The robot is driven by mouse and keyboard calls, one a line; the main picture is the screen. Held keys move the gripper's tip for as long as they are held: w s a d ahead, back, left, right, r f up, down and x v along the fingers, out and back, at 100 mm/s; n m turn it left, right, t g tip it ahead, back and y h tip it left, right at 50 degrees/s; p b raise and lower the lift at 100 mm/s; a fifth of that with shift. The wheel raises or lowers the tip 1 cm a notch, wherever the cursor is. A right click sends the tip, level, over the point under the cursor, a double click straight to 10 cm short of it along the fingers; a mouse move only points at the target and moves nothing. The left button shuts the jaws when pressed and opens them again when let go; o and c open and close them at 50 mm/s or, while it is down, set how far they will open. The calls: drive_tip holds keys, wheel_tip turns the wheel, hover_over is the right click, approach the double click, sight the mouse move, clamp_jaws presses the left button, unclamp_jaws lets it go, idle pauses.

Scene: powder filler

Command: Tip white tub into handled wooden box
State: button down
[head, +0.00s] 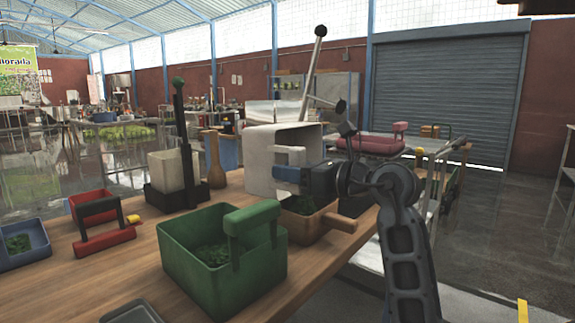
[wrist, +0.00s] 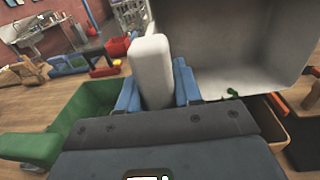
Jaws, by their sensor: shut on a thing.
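My gripper (head: 280,174) is shut on the pale upright handle of the white tub (head: 262,152). In the wrist view the blue fingers (wrist: 155,88) sit on both sides of this handle (wrist: 151,65). The tub is held on its side above the handled wooden box (head: 308,227), and its bare inside (wrist: 245,40) shows in the wrist view. The wooden box has a stub handle at its right and holds green leafy bits (head: 301,205). A few green bits (wrist: 232,93) show by the tub's lower rim; I cannot tell whether they touch it. My gripper hides part of the box.
A green handled bin (head: 190,257) with leaves stands close left of the wooden box. A black lever stand (head: 180,150), a wooden pestle-like piece (head: 214,160), a red carrier (head: 105,243) and a blue tray (head: 25,255) stand further left. The table's front left is partly clear.

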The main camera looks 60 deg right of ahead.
wheel_tip(320, 180, up, 8)
drive_tip(key=p, duration=0.7)
drive_tip(key=shift+f, duration=0.25)
